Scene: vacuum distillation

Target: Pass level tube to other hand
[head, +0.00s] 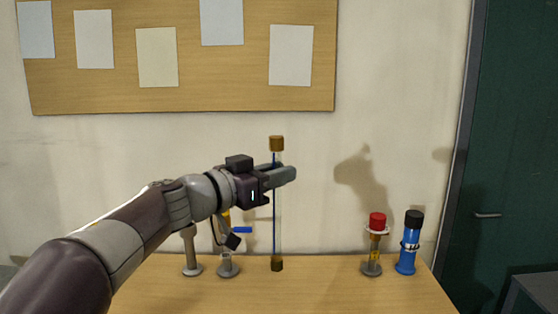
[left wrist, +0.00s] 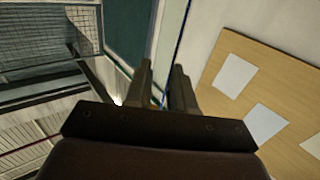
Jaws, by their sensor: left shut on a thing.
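The level tube (head: 277,215) is a thin, clear upright tube with a blue line inside and brown caps at its top and bottom. My left gripper (head: 284,175) is shut on its upper part, just below the top cap. The bottom cap is near the tabletop; I cannot tell whether it touches. In the left wrist view the tube shows as a thin blue and pale line (left wrist: 179,52) between the two fingers of my left gripper (left wrist: 162,80). My right gripper is in neither view.
On the wooden table (head: 325,290) stand a red-capped vessel (head: 375,250) and a blue bottle with a black cap (head: 407,255) at the right. Grey stands (head: 191,255) with a blue-handled part (head: 242,230) are left of the tube, partly behind my arm. The table between tube and red-capped vessel is clear.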

